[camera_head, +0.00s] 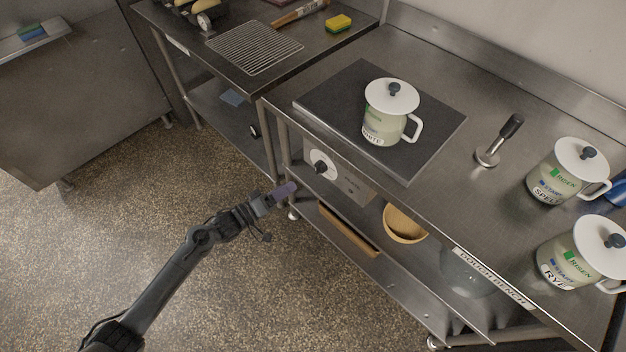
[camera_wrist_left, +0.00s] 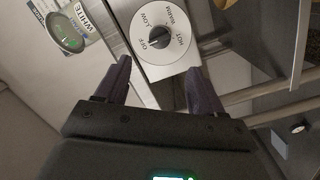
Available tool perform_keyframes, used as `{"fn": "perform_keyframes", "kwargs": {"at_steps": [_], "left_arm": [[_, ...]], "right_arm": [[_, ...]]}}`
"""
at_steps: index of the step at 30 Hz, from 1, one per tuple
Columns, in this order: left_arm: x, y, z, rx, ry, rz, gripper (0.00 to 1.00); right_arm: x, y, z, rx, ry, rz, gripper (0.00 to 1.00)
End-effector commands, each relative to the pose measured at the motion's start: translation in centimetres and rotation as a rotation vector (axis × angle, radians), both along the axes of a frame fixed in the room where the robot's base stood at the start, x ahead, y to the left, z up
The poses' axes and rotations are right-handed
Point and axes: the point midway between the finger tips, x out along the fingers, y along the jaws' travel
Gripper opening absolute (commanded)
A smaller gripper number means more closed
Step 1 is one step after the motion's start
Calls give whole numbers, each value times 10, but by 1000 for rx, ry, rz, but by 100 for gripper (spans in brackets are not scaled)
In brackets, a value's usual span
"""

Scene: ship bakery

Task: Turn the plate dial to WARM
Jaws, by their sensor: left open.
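The plate dial (camera_head: 323,164) is a white disc with a black knob on the front panel below the dark hot plate (camera_head: 335,82). In the left wrist view, the dial (camera_wrist_left: 143,36) shows OFF, LOW, WARM and HOT around the black knob (camera_wrist_left: 159,37). I cannot tell which word the knob marks. My left gripper (camera_head: 292,188) is in front of the panel, below and left of the dial, apart from it. In the wrist view its purple fingers (camera_wrist_left: 160,68) are spread and empty, with the dial beyond the gap between them.
A lidded jar labelled WHITE (camera_head: 385,128) stands on the plate. A dark-handled tool (camera_head: 499,140) and two more jars, SPELT (camera_head: 552,180) and RYE (camera_head: 568,262), stand to its right. A bowl (camera_head: 405,225) sits on the lower shelf. The floor around my left arm is clear.

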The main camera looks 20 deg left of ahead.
Motion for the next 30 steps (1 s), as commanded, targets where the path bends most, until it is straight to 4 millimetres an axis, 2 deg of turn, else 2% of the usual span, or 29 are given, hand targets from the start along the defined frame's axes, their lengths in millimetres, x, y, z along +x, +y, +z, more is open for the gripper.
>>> {"fn": "perform_keyframes", "kwargs": {"at_steps": [1,8,21,30], "left_arm": [[3,-1,-3,0,-5,-1,68],[22,-11,-1,-1,-12,0,68],[80,-46,-1,-1,-11,-1,68],[96,-56,-1,1,-9,0,68]], "right_arm": [[0,0,-6,0,-1,0,43],[0,0,-11,0,-3,0,43],[0,-2,-29,-9,-3,6,43],[0,-2,-33,-9,-2,6,43]]}}
